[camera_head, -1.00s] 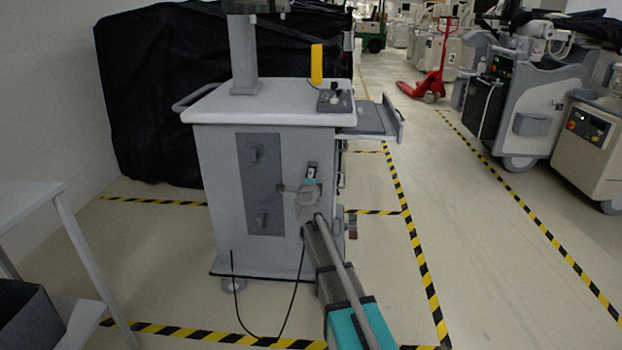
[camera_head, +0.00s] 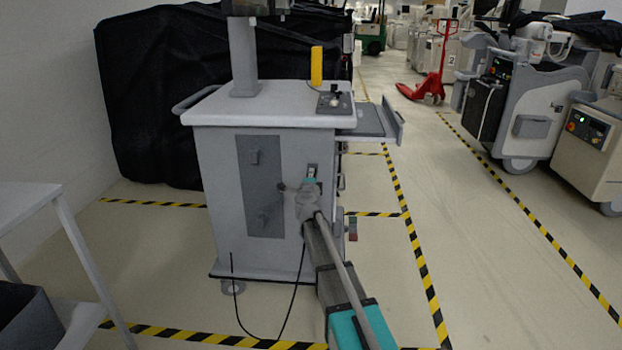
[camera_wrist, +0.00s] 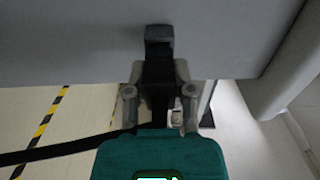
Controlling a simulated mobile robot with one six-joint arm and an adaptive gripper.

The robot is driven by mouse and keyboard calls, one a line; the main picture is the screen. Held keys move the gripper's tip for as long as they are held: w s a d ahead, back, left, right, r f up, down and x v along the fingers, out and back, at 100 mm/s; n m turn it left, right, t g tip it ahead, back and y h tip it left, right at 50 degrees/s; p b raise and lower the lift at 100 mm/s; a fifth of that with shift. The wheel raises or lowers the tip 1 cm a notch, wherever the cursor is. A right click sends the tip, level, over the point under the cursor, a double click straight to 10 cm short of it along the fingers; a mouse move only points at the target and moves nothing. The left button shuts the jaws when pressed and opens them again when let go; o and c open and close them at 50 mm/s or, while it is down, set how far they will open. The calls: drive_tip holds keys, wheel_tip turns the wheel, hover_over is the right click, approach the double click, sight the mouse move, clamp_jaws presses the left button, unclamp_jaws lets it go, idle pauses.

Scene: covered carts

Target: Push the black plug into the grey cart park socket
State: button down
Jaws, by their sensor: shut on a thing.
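My gripper (camera_wrist: 159,95) is shut on the black plug (camera_wrist: 157,75), with one grey finger on each side of it. A dark grey block (camera_wrist: 160,33), which looks like the park socket, is on the cart's grey face straight ahead of the plug in the wrist view. The plug's front end meets or overlaps this block; I cannot tell whether it is inside. In the head view my gripper (camera_head: 284,187) is at the front of the grey cart (camera_head: 215,190), beside its dark panel (camera_head: 248,185). The plug is too small to make out there.
A black cable (camera_head: 283,325) loops down to the floor below the cart. A white table (camera_head: 30,195) stands at the left, with a dark bin (camera_head: 25,320) below it. A black-covered cart (camera_head: 150,100) stands behind. The floor to the right is clear up to other carts (camera_head: 535,100).

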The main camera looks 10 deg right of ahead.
drive_tip(key=shift+w+d, duration=0.2)
drive_tip(key=shift+w, duration=0.45)
drive_tip(key=shift+c, duration=2)
unclamp_jaws()
drive_tip(key=shift+s, duration=0.15)
drive_tip(key=v, duration=1.1)
drive_tip(key=shift+s+a, duration=0.2)
drive_tip(key=shift+s, duration=0.15)
